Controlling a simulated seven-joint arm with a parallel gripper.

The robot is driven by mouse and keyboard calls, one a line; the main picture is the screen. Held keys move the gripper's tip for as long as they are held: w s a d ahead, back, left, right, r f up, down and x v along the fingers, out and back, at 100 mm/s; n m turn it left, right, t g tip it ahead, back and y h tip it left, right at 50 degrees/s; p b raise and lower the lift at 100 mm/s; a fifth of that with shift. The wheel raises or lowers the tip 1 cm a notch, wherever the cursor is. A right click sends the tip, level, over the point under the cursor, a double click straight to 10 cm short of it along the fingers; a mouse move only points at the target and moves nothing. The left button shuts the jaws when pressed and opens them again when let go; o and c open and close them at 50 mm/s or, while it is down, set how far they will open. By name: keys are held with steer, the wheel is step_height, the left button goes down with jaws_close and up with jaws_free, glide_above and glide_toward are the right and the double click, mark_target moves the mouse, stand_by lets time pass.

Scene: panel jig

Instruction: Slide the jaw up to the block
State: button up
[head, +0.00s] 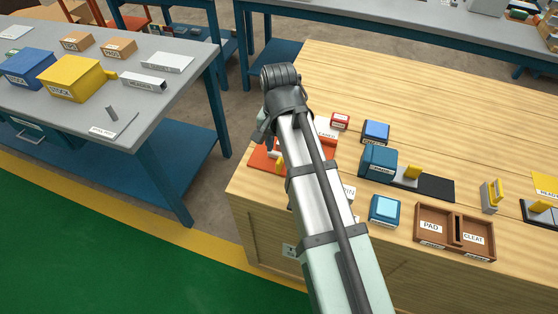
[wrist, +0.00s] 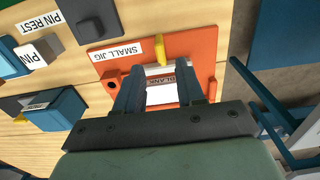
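An orange jig plate (wrist: 210,50), labelled SMALL JIG, lies on the wooden bench in the wrist view. A pale block (wrist: 162,95) with a dark-lettered label strip sits on it between the two fingers of my gripper (wrist: 161,85). The fingers flank the block with no clear gap, but contact cannot be told. A yellow upright piece (wrist: 161,50) stands just beyond the block; whether it belongs to a jaw is unclear. In the head view the plate (head: 262,159) is partly hidden by my arm.
A brown two-part tray (head: 455,212) marked PAD and CLEAT, a light-blue-topped box (head: 384,209), a small blue box (head: 375,132) and a red one (head: 340,121) share the bench. The bench's far part is clear.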

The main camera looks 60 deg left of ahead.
mark_target(279, 160)
steer(key=shift+f, duration=3.75)
jaws_close()
